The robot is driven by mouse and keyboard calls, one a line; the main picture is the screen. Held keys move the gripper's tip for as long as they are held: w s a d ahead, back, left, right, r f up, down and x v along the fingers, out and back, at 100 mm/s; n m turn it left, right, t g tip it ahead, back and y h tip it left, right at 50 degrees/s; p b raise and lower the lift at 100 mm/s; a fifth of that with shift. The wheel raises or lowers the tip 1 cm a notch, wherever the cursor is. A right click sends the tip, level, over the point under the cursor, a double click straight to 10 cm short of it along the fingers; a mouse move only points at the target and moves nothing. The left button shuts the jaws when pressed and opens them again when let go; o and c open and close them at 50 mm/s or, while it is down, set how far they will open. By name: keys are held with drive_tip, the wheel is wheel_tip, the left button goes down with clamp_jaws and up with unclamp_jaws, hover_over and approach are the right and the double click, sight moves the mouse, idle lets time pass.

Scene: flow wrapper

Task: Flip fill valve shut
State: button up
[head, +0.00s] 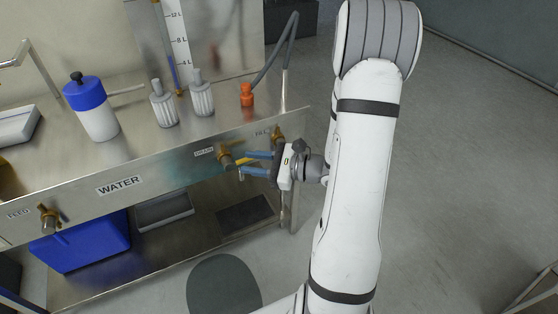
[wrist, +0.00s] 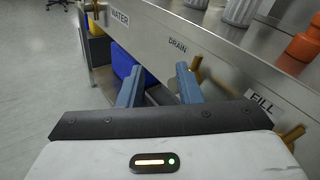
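The fill valve (head: 278,134) is a brass fitting at the right end of the bench's front panel, partly hidden behind my gripper in the head view. It shows at the lower right of the wrist view (wrist: 292,135), below the FILL label (wrist: 262,104). Its handle position is unclear. My gripper (head: 245,164) has its blue fingers apart, pointing left along the panel beside the drain valve (head: 227,158). A yellow piece shows near the fingers; I cannot tell whether they touch it. In the wrist view the open fingers (wrist: 160,69) lie left of the fill valve.
The steel bench holds a blue-capped bottle (head: 94,108), two grey ribbed bottles (head: 164,104) and an orange fitting (head: 247,95) with a hose. Another brass valve (head: 48,219) is at the panel's left. A blue bin (head: 82,243) sits below.

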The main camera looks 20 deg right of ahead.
drive_tip(key=w+d+f+m+t+h+b, duration=0.3)
drive_tip(key=d+f+m+t+h, duration=0.55)
drive_tip(key=d+f, duration=0.5)
drive_tip(key=w, duration=0.2)
drive_tip(key=w+m+g, duration=0.1)
drive_tip(key=w, duration=0.1)
drive_tip(key=w+r+m+b, duration=0.1)
drive_tip(key=w, duration=0.2)
drive_tip(key=shift+a+r+h, duration=0.1)
drive_tip(key=shift+a+h, duration=0.1)
drive_tip(key=shift+h, duration=0.15)
clamp_jaws()
